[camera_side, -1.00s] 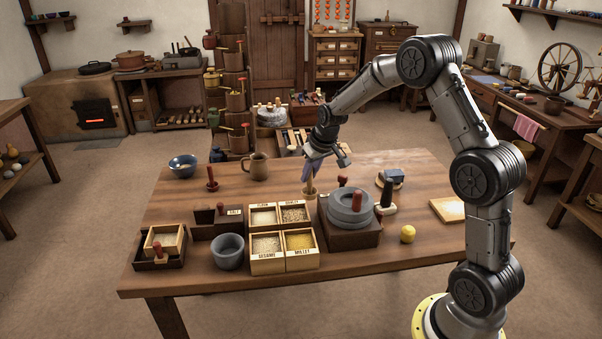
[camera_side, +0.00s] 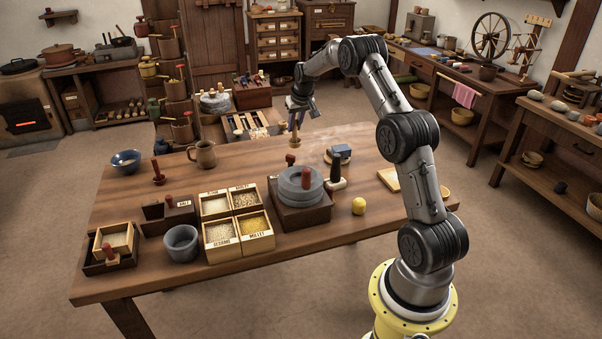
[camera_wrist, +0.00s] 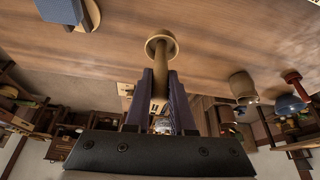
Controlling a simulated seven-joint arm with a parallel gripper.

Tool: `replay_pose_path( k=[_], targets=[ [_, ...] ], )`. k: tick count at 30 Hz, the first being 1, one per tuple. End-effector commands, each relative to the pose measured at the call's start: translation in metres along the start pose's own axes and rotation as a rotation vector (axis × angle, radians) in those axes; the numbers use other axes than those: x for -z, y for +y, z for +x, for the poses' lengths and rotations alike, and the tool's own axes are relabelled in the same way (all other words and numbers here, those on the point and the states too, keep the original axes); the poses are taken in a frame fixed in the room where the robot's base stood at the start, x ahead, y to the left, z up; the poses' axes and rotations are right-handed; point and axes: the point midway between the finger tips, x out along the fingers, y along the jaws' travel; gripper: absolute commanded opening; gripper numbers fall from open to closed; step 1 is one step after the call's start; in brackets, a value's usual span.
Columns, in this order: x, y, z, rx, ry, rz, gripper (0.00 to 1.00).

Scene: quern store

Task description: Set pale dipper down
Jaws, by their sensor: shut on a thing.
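The pale dipper (camera_side: 294,140), a light wooden piece with a round end, hangs upright below my gripper (camera_side: 297,112) near the back edge of the table (camera_side: 250,148). My gripper is shut on its handle. In the wrist view, the dipper (camera_wrist: 162,48) stands out between the two bluish fingers of my gripper (camera_wrist: 160,82), its round end toward the tabletop. I cannot tell whether that end touches the wood.
A stone quern (camera_side: 300,192) stands in front of the dipper, with a blue-topped block (camera_side: 340,151) to its right. A brown mug (camera_side: 203,154) and blue bowl (camera_side: 126,161) are to the left. Grain boxes (camera_side: 235,222) fill the front. Bare wood lies between mug and dipper.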

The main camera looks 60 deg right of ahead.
Motion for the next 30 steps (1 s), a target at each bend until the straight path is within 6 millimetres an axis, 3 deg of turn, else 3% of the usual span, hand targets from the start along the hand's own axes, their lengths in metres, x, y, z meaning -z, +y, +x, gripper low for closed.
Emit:
replay_pose_path(
  k=[6, 13, 30],
  targets=[
    [-0.011, 0.023, 0.02, -0.013, -0.022, 0.034, 0.0],
    [-0.028, 0.023, 0.056, -0.013, -0.022, 0.035, 0.0],
    [-0.048, 0.023, 0.104, -0.013, -0.018, 0.034, 0.0]
  ],
)
